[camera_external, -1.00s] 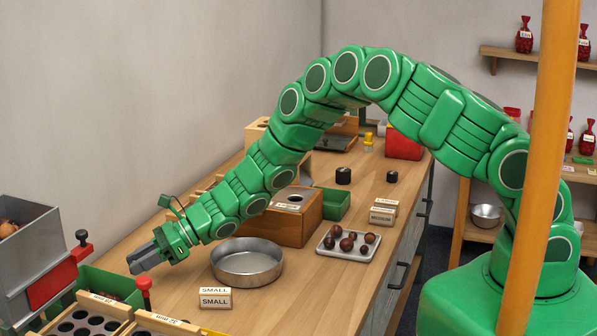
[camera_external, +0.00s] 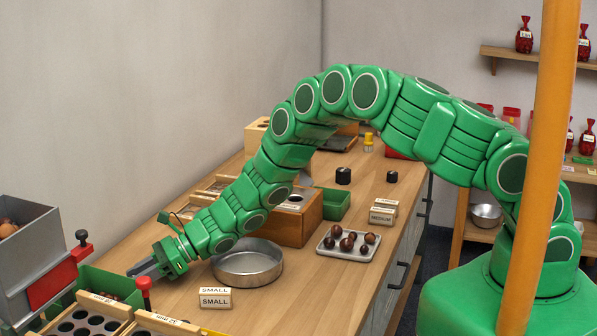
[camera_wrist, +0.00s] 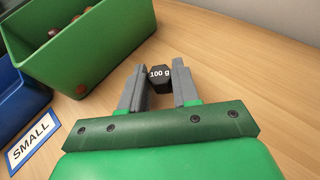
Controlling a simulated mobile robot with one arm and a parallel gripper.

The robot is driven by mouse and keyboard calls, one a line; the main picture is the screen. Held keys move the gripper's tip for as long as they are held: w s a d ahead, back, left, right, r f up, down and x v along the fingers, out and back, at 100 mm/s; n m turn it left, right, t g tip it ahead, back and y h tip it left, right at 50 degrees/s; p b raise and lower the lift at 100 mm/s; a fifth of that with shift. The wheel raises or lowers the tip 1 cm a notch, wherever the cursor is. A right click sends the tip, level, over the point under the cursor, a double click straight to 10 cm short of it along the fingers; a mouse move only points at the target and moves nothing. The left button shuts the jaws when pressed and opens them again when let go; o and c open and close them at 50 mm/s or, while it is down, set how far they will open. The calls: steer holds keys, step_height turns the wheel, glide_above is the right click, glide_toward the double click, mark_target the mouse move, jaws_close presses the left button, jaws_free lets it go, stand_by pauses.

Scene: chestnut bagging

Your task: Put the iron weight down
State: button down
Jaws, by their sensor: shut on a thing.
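The iron weight (camera_wrist: 160,79) is a small dark block marked "100 g". In the wrist view it sits between the grey fingertips of my gripper (camera_wrist: 159,88), which is shut on it. In the external view my gripper (camera_external: 142,271) is low over the left part of the wooden table (camera_external: 185,316), pointing down and left. The weight is hidden there by the fingers. I cannot tell whether its underside touches the table.
A green bin (camera_wrist: 85,45) with several chestnuts is close by on the left in the wrist view, beside a blue bin (camera_wrist: 18,95) and a "SMALL" sign (camera_wrist: 33,146). A round metal pan (camera_external: 248,265) stands right of my gripper. Bare wood lies right of the weight.

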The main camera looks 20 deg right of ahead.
steer(key=c, duration=0.8)
jaws_free()
steer(key=shift+d+r, duration=0.15)
steer(key=shift+d, duration=0.05)
steer(key=shift+v, duration=5.85)
